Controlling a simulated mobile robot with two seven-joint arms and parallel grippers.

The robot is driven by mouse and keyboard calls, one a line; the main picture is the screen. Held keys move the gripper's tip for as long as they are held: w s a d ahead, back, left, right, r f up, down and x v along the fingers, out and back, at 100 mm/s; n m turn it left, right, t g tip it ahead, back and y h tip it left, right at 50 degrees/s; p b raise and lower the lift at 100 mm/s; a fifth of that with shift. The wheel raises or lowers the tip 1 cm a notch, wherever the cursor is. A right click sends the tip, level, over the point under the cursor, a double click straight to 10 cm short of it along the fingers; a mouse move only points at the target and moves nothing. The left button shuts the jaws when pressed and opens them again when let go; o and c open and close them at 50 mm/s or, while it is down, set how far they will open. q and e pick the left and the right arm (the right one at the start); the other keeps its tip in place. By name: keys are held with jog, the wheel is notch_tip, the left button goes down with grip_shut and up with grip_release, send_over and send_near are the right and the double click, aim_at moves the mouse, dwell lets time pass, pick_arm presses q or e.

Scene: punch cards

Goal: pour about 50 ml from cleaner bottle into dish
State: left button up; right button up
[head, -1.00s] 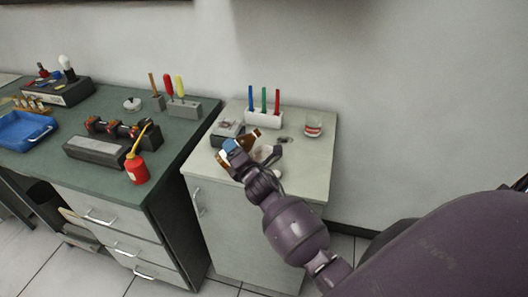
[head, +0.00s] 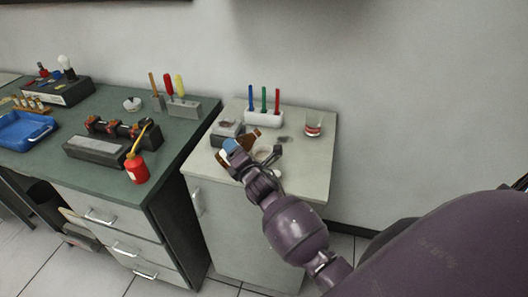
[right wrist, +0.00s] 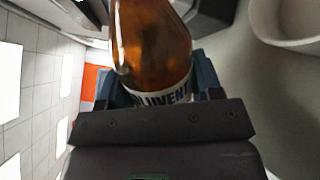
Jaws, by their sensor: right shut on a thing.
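The cleaner bottle is a brown, see-through bottle (head: 246,140) with a pale label; the end of a word shows on it in the right wrist view (right wrist: 150,45). My right gripper (head: 232,147) is shut around its body, above the pale cabinet top. The bottle is tilted, its narrow end toward the upper right in the head view. A whitish round dish (right wrist: 292,25) shows at the upper right of the right wrist view, apart from the bottle body. In the head view the dish (head: 262,152) is partly hidden by my gripper. I see no stream of liquid. My left gripper is out of view.
The green bench (head: 185,128) at left carries a red oil can (head: 137,168) and tools.

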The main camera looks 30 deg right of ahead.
aim_at(245, 148)
jog(key=shift+r, duration=0.1)
dwell(0.6)
jog(key=shift+d+r+n+p, duration=0.3)
jog(key=shift+d+n+p, duration=0.15)
jog(key=shift+n, duration=0.55)
jog(key=n, duration=0.1)
jog(key=d+n, duration=0.1)
jog(key=n, duration=0.1)
jog(key=shift+d+r+p, duration=0.25)
jog(key=shift+p, duration=0.05)
jog(key=n, duration=0.3)
jog(key=shift+a, duration=0.25)
notch_tip(245, 148, down, 2)
jog(key=n+b, duration=0.1)
jog(key=n, duration=0.1)
jog(key=shift+n, duration=0.3)
jog(key=shift+d+r+n+p, duration=0.1)
jog(key=shift+r+n+p, duration=0.4)
jog(key=shift+r+p, duration=0.4)
jog(key=shift+r+n+p, duration=0.3)
jog(key=shift+r+p, duration=0.05)
jog(key=shift+p, duration=0.15)
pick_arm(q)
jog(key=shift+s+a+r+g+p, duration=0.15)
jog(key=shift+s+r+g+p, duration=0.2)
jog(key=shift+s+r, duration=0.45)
pick_arm(e)
jog(key=shift+r+n, duration=0.2)
jog(key=shift+n, duration=0.1)
